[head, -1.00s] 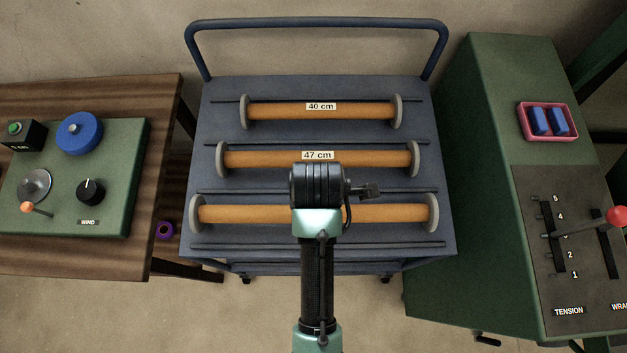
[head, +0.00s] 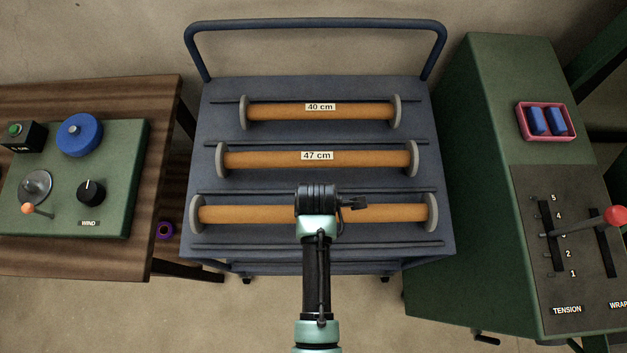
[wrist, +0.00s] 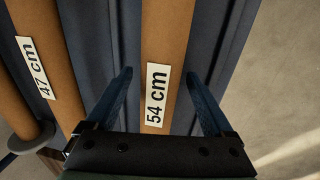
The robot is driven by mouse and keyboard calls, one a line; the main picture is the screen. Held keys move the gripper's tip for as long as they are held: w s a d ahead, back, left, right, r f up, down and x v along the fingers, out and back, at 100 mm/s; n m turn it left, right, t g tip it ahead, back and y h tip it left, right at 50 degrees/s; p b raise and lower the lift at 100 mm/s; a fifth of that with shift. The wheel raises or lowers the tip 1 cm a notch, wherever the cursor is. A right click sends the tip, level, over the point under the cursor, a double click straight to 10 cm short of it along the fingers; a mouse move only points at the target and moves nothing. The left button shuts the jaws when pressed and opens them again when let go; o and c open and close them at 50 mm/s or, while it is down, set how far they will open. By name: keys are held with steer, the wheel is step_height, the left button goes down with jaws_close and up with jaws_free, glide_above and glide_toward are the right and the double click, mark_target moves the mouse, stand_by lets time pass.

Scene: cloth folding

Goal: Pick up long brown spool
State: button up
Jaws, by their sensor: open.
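Three brown spools with grey end discs lie in rows on the blue-grey cart (head: 325,88). The longest spool (head: 250,214) is in the row nearest me, and its middle is hidden behind my wrist in the head view. In the wrist view this long spool (wrist: 166,45) shows a "54 cm" label. My gripper (wrist: 157,95) is open, with one finger on each side of the spool by its label. The fingers look apart from the spool; I cannot tell their exact height over it.
The 47 cm spool (head: 260,159) and the 40 cm spool (head: 275,112) lie farther back, with dark rails between rows. A wooden table (head: 115,262) with a green winding panel stands left. A green machine (head: 470,170) with levers stands right.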

jaws_close()
stand_by(0.4)
steer(key=shift+r, duration=0.15)
